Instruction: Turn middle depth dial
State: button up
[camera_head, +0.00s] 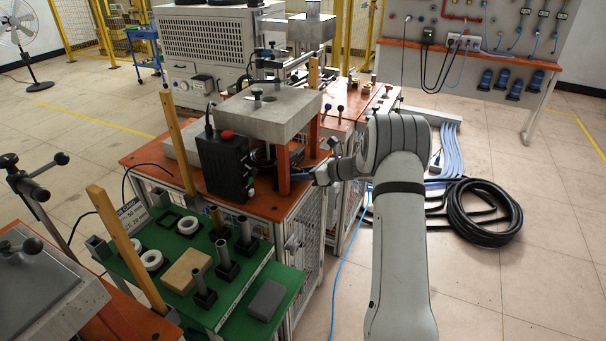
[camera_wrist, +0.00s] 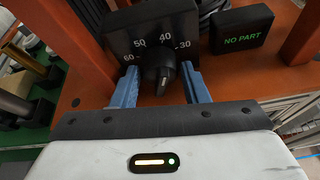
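The depth dial (camera_wrist: 158,64) is a black knob on the front of a dark block (camera_wrist: 150,25) in the wrist view. White numbers 60, 50, 40 and 30 are arced around its upper side. A pale mark shows on the knob's near part; I cannot tell which number it is set to. My gripper (camera_wrist: 159,72) is open, with one blue finger on the left of the knob and one on the right. Gaps show between the fingers and the knob. In the head view my gripper (camera_head: 312,174) is at the press station's right side, and the dial is hidden.
A black display (camera_wrist: 241,29) reading "NO PART" stands right of the dial block. Orange posts flank the area. In the head view, a black control box (camera_head: 225,165) with a red button stands left of my gripper, and a green parts table (camera_head: 195,250) is in front.

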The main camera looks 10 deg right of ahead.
jog(key=c, duration=0.6)
jog(key=shift+f+b, duration=0.15)
jog(key=shift+b, duration=0.6)
jog(key=n+b, duration=0.1)
jog(key=b, duration=0.1)
jog(key=n+t+b, duration=0.1)
jog(key=b, duration=0.2)
jog(key=shift+s+a+f+h+b, duration=0.1)
jog(key=shift+f+h+b, duration=0.2)
jog(key=shift+h+b, duration=0.1)
jog(key=n+t+b, duration=0.1)
jog(key=b, duration=0.4)
jog(key=n+t+h+b, duration=0.1)
jog(key=n+b, duration=0.1)
jog(key=b, duration=0.3)
jog(key=shift+s+a+f+b, duration=0.1)
jog(key=shift+s+f+b, duration=0.05)
jog(key=shift+b, duration=0.2)
jog(key=n+t+b, duration=0.1)
jog(key=n+b, duration=0.1)
jog(key=b, duration=0.7)
jog(key=shift+s+h, duration=0.1)
jog(key=shift+h, duration=0.2)
jog(key=shift+r+n+t+b, duration=0.25)
jog(key=shift+n+t+b, duration=0.25)
jog(key=shift+b, duration=0.45)
jog(key=shift+r, duration=0.1)
